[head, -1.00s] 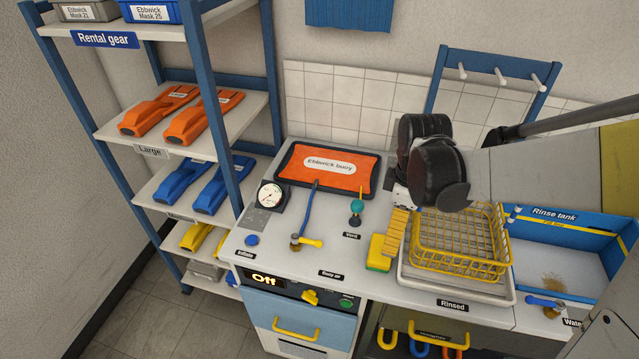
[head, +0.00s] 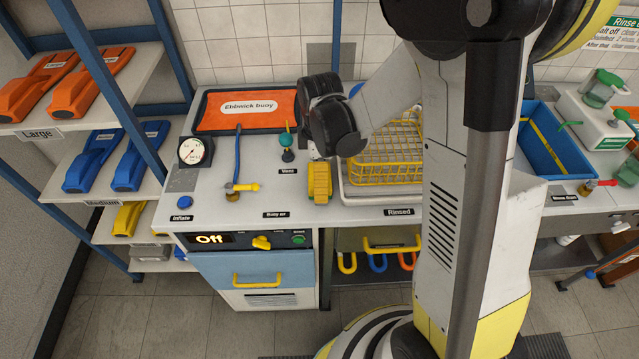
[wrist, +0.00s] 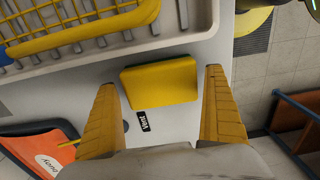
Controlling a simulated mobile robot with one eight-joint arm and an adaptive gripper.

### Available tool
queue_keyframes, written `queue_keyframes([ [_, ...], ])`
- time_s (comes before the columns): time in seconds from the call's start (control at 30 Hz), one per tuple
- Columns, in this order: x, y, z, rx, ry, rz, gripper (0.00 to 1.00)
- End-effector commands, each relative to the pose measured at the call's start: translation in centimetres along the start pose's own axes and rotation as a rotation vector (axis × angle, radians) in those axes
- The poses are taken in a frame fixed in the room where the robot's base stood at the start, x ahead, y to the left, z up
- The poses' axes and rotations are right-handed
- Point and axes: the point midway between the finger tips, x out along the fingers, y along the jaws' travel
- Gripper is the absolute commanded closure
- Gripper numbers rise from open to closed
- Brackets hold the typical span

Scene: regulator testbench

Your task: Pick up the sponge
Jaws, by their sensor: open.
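The sponge (wrist: 160,81) is a yellow block lying on the white bench top, beside the dish tray. In the wrist view it sits between and just beyond my two fingertips, with a gap on each side. My gripper (head: 320,182) is open and empty, pointing down over the bench front; it also shows in the wrist view (wrist: 158,85) with a ridged yellow finger on either side. In the head view my fingers largely or wholly hide the sponge. I cannot tell the exact height of the fingertips above the bench.
A yellow wire basket (head: 385,160) stands in the white tray (head: 365,192) right of my gripper. The green-knobbed vent valve (head: 287,145) and a yellow-handled valve (head: 240,188) stand to its left. An orange buoy (head: 245,109) lies behind. The bench front edge is close.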

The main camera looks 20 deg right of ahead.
Motion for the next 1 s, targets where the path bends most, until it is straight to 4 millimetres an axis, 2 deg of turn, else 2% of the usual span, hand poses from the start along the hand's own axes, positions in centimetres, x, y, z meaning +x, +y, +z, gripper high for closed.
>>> queue_keyframes([
  [0.2,0.2,0.0,0.0,0.000,0.000,0.000,0.00],
  [0.23,0.2,0.0,0.0,0.000,0.000,0.000,0.03],
  [0.33,0.2,0.0,0.0,0.000,0.000,0.000,0.34],
  [0.37,0.2,0.0,0.0,0.000,0.000,0.000,0.37],
  [0.77,-0.2,0.0,0.0,0.000,0.000,0.000,0.38],
  [0.87,-1.6,0.0,0.0,0.000,0.000,0.000,0.38],
  [1.0,-4.7,-0.1,0.0,0.000,0.000,0.000,0.38],
])
